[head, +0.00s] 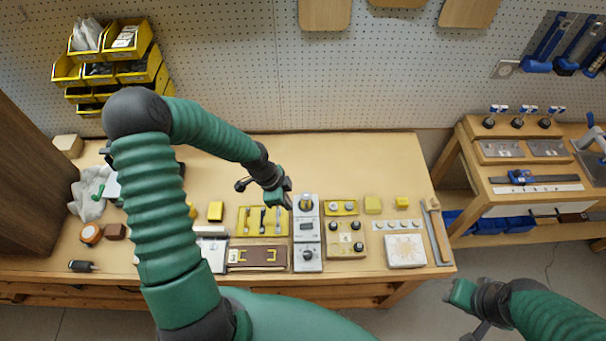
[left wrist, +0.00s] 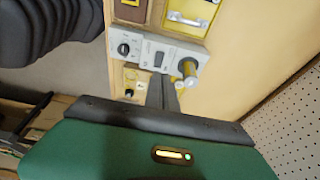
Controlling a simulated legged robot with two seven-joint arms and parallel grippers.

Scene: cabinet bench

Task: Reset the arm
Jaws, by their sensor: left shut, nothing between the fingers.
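My left arm reaches over the bench (head: 330,150) in the head view. Its gripper (head: 279,198) is shut and empty, just left of the top of a grey control panel (head: 308,234) with a yellowish cylindrical knob and a dark dial. In the left wrist view, the dark fingers (left wrist: 161,94) point at the same panel (left wrist: 150,52), close to its knob (left wrist: 187,68). I cannot tell whether they touch it. My right gripper (head: 464,296) is at the lower right, off the bench; its finger opening is unclear.
Yellow bins (head: 140,70) hang on the pegboard (head: 230,60). A second bench (head: 530,170) with tools stands at the right. The bench's back middle is clear.

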